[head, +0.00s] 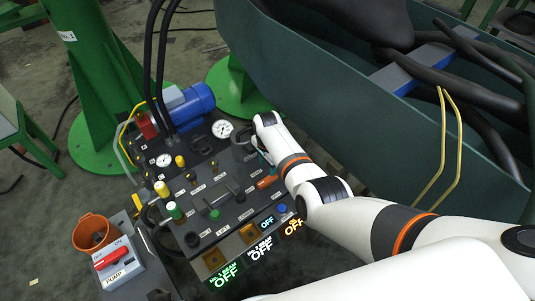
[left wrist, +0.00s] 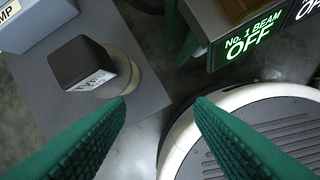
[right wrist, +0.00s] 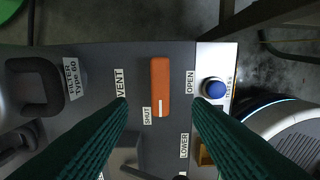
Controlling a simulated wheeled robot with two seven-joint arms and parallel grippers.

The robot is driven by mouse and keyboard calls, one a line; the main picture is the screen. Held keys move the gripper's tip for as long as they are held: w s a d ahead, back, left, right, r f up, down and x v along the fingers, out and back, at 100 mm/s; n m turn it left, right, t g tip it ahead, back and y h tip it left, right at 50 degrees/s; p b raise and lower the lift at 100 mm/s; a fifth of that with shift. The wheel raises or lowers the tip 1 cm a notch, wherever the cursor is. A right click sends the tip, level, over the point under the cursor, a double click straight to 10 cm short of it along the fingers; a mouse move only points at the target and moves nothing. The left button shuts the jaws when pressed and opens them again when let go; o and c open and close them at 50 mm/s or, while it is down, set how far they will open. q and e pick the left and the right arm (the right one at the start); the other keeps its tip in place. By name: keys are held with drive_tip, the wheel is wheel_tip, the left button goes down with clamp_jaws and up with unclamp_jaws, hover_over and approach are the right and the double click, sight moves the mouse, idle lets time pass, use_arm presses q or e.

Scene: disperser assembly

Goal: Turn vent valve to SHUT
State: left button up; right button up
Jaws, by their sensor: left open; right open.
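The vent valve handle is an orange bar (right wrist: 160,80) on the dark panel in the right wrist view. Its white end mark is at the lower end, beside the SHUT label (right wrist: 146,115). The OPEN label (right wrist: 190,82) is to its right and the VENT label (right wrist: 119,83) to its left. In the head view the orange handle (head: 266,182) shows near the panel's right side. My right gripper (right wrist: 160,103) is open, with its fingers apart on either side of the handle's lower end; contact cannot be told. My left gripper (left wrist: 161,101) is open and empty.
A blue button (right wrist: 215,88) sits right of the handle. Lit OFF displays (head: 262,250) line the panel's front. The pump switch box (head: 112,262) and an orange cup (head: 93,232) stand at left. A large green trough (head: 330,115) lies behind my right arm.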

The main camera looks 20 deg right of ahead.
use_arm(q)
wheel_tip(320, 180, down, 6)
drive_tip(key=s+p, duration=0.1)
drive_tip(key=s, duration=0.1)
drive_tip(key=shift+s+a+r, duration=0.15)
drive_tip(key=shift+s+r, duration=0.05)
drive_tip(key=shift+s, duration=0.1)
use_arm(e)
wheel_tip(320, 180, up, 4)
drive_tip(key=shift+f, duration=0.25)
